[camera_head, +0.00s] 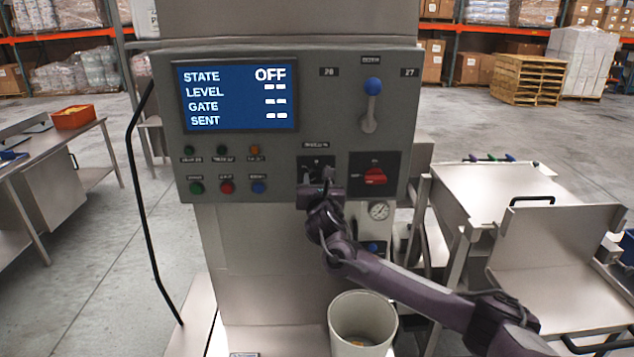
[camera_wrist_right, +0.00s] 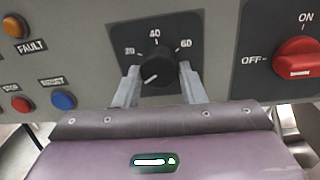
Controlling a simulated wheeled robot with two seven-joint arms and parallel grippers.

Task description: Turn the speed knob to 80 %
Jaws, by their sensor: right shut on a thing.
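The speed knob (camera_wrist_right: 158,66) is a black round knob on the grey control panel (camera_head: 308,85). Its dial shows 20, 40 and 60; other marks are hidden or out of view. The knob's pale pointer line is toward the lower left, below the 20 mark. My right gripper (camera_wrist_right: 160,82) is shut on the knob, one finger on each side. In the head view my right gripper (camera_head: 318,182) is at the panel's lower middle and covers most of the knob. My left gripper is not in view.
A red rotary switch (camera_wrist_right: 298,58) with ON and OFF labels sits right of the knob. The screen (camera_head: 236,96) reads STATE OFF. A blue-topped lever (camera_head: 371,100) and several small buttons are on the panel. A pale bin (camera_head: 362,310) stands below my right arm.

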